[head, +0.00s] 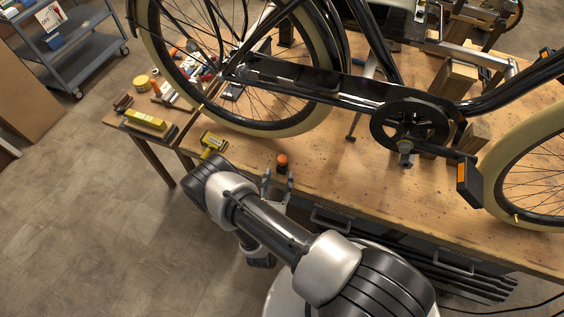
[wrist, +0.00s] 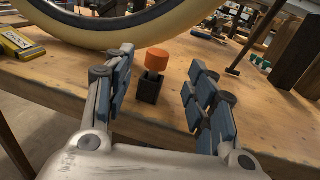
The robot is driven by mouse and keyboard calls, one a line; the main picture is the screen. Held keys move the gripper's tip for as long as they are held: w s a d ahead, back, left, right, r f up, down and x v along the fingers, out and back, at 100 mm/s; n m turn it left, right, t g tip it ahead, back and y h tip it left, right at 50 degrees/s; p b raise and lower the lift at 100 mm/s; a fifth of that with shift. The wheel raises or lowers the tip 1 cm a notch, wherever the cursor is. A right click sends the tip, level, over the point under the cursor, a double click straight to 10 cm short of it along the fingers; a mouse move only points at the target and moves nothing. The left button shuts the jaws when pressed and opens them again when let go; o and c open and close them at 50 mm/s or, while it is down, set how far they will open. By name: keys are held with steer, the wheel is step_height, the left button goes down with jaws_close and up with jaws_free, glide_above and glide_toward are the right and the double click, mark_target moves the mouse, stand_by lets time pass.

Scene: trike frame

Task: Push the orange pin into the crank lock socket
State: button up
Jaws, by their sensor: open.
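The orange pin (head: 282,160) stands upright near the front edge of the workbench. In the wrist view its orange head (wrist: 157,60) sits on top of a small black square holder (wrist: 150,88); the pin's lower part is hidden. My gripper (head: 278,177) is open and empty, at the bench's front edge. In the wrist view its fingers (wrist: 162,75) lie left and right of the pin, apart from it. I cannot tell whether the tips reach it in depth. The crank (head: 405,147) with its black chainring is on the trike, right of the pin; the lock socket cannot be made out clearly.
The wooden workbench (head: 330,165) carries the black trike. The rear wheel (head: 250,128) stands behind the pin, and a pedal (head: 467,183) sticks out at the right. A yellow box (head: 213,141) lies left of the pin. The bench right of the pin is clear.

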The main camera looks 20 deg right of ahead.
mark_target(281, 163)
steer(key=b+x, duration=0.1)
steer(key=x, duration=0.7)
steer(key=shift+w, duration=0.15)
steer(key=shift+c, duration=0.5)
steer(key=c, duration=1.1)
